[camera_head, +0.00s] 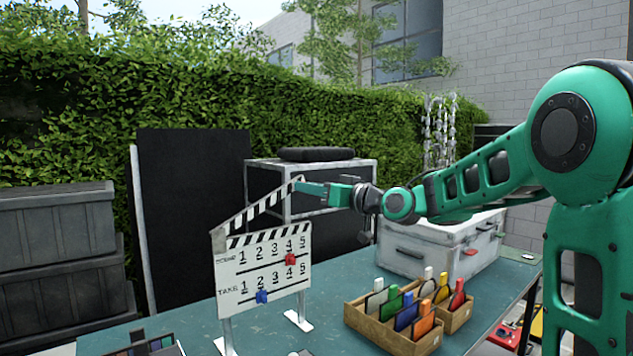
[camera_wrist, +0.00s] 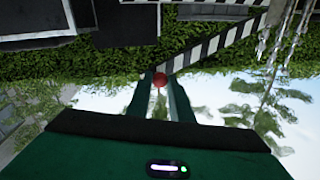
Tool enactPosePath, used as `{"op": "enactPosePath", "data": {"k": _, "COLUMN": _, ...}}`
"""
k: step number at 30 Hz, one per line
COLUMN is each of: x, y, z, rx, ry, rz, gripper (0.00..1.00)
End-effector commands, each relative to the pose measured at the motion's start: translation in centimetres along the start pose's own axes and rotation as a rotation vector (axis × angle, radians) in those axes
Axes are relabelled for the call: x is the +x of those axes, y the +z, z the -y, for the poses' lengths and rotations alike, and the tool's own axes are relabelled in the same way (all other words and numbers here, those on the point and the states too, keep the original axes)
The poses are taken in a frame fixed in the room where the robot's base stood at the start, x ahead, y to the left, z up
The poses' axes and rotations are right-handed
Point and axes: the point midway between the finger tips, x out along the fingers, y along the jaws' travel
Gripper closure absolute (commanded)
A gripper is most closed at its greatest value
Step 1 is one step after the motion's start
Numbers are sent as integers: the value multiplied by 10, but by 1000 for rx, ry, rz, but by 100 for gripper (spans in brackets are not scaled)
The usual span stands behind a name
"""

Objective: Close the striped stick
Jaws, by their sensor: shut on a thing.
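The clapperboard (camera_head: 240,265) stands upright on white feet on the green table in the head view. Its black-and-white striped stick (camera_head: 250,207) is raised at a slant, hinged at the left end and apart from the board's striped top edge. The stick also crosses the upper part of the wrist view (camera_wrist: 222,43). My gripper (camera_head: 299,187) is at the stick's raised right end. In the wrist view my gripper (camera_wrist: 160,82) is shut on a red knob (camera_wrist: 160,79) at the stick's end.
A wooden tray (camera_head: 376,329) with several coloured markers or clips stands right of the board. A silver case (camera_head: 425,250) is behind it, and a black case with a pale frame (camera_head: 335,203) stands behind my gripper. Dark items lie at the table's front left.

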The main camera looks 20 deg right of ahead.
Motion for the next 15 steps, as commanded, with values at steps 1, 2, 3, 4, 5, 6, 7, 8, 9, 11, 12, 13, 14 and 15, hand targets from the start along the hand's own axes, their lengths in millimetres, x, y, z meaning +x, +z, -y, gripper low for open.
{"op": "enactPosePath", "data": {"k": 1, "x": 1, "y": 11, "z": -4, "rx": 39, "ry": -1, "rz": -2, "gripper": 100}}
{"op": "enactPosePath", "data": {"k": 2, "x": 1, "y": 16, "z": -6, "rx": 63, "ry": -2, "rz": -6, "gripper": 100}}
{"op": "enactPosePath", "data": {"k": 3, "x": 1, "y": 23, "z": -8, "rx": 95, "ry": -3, "rz": -11, "gripper": 100}}
{"op": "enactPosePath", "data": {"k": 4, "x": 1, "y": 28, "z": -11, "rx": 118, "ry": -3, "rz": -14, "gripper": 100}}
{"op": "enactPosePath", "data": {"k": 5, "x": 0, "y": 33, "z": -13, "rx": 140, "ry": -2, "rz": -18, "gripper": 100}}
{"op": "enactPosePath", "data": {"k": 6, "x": 0, "y": 39, "z": -16, "rx": 171, "ry": -2, "rz": -24, "gripper": 100}}
{"op": "enactPosePath", "data": {"k": 7, "x": 0, "y": 45, "z": -18, "rx": 193, "ry": -2, "rz": -26, "gripper": 100}}
{"op": "enactPosePath", "data": {"k": 8, "x": -1, "y": 49, "z": -20, "rx": 214, "ry": -2, "rz": -31, "gripper": 100}}
{"op": "enactPosePath", "data": {"k": 9, "x": -1, "y": 55, "z": -22, "rx": 240, "ry": -3, "rz": -35, "gripper": 100}}
{"op": "enactPosePath", "data": {"k": 11, "x": -1, "y": 64, "z": -24, "rx": 277, "ry": -3, "rz": -42, "gripper": 100}}
{"op": "enactPosePath", "data": {"k": 12, "x": -2, "y": 69, "z": -26, "rx": 299, "ry": -3, "rz": -45, "gripper": 100}}
{"op": "enactPosePath", "data": {"k": 13, "x": -2, "y": 73, "z": -27, "rx": 315, "ry": -2, "rz": -48, "gripper": 100}}
{"op": "enactPosePath", "data": {"k": 14, "x": -2, "y": 76, "z": -28, "rx": 330, "ry": -2, "rz": -51, "gripper": 100}}
{"op": "enactPosePath", "data": {"k": 15, "x": -2, "y": 80, "z": -28, "rx": 348, "ry": -2, "rz": -54, "gripper": 100}}
